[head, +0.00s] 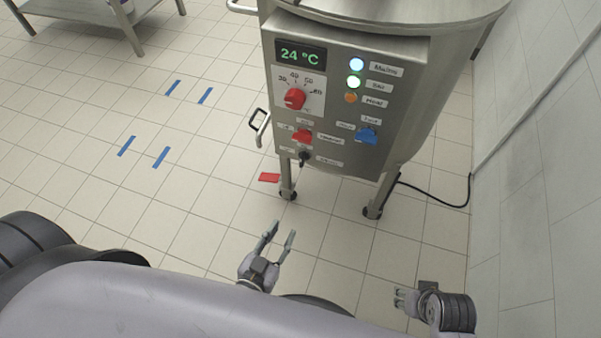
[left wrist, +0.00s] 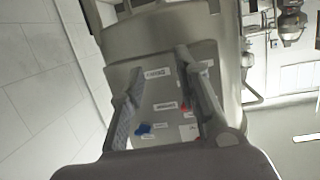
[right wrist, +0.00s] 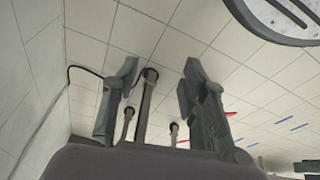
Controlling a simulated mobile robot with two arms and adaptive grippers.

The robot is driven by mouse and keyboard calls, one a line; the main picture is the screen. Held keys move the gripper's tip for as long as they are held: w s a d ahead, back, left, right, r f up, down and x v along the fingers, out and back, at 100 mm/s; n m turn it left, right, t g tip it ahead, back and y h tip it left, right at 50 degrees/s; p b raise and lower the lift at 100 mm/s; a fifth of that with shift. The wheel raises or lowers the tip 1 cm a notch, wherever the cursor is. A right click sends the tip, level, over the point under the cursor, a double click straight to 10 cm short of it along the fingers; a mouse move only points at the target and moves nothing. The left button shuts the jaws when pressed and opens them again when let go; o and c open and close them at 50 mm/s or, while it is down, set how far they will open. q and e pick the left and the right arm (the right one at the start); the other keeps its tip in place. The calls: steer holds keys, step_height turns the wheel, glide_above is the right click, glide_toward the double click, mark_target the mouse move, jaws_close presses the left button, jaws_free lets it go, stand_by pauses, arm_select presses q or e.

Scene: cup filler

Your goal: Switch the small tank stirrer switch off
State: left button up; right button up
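The small steel tank (head: 455,60) carries a front control panel (head: 400,50). On the panel are a red switch (head: 302,135), a blue switch (head: 367,135) and a small black switch (head: 304,157) low on the left. Their labels are too small to read, so I cannot tell which one is the stirrer's. My left gripper (head: 277,232) is open and empty, in front of and below the panel. In the left wrist view the panel (left wrist: 170,90) lies beyond its fingers. My right gripper (head: 398,298) is open and empty at lower right.
The tank stands on legs (head: 286,180) with a black cable (head: 435,200) running to the right wall (head: 540,170). A red floor mark (head: 269,177) lies by the left leg. A steel table (head: 100,15) stands far left.

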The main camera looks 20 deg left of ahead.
arm_select(q)
step_height(320, 180, up, 6)
steer(key=w+a+f+n+t+b, duration=0.1)
steer(key=t+b, duration=0.1)
steer(key=t, duration=0.1)
steer(key=y+b, duration=0.1)
glide_toward(300, 160)
steer(key=w, duration=0.3)
steer(key=w+b, duration=0.1)
steer(key=w, duration=0.2)
steer(key=w+b, duration=0.1)
steer(key=w, duration=0.2)
steer(key=shift+w+d, duration=0.25)
arm_select(e)
steer(key=shift+t, duration=0.3)
steer(key=v, duration=0.5)
steer(key=shift+d+r, duration=0.25)
steer(key=shift+r, duration=0.1)
arm_select(q)
steer(key=shift+c, duration=0.4)
jaws_close()
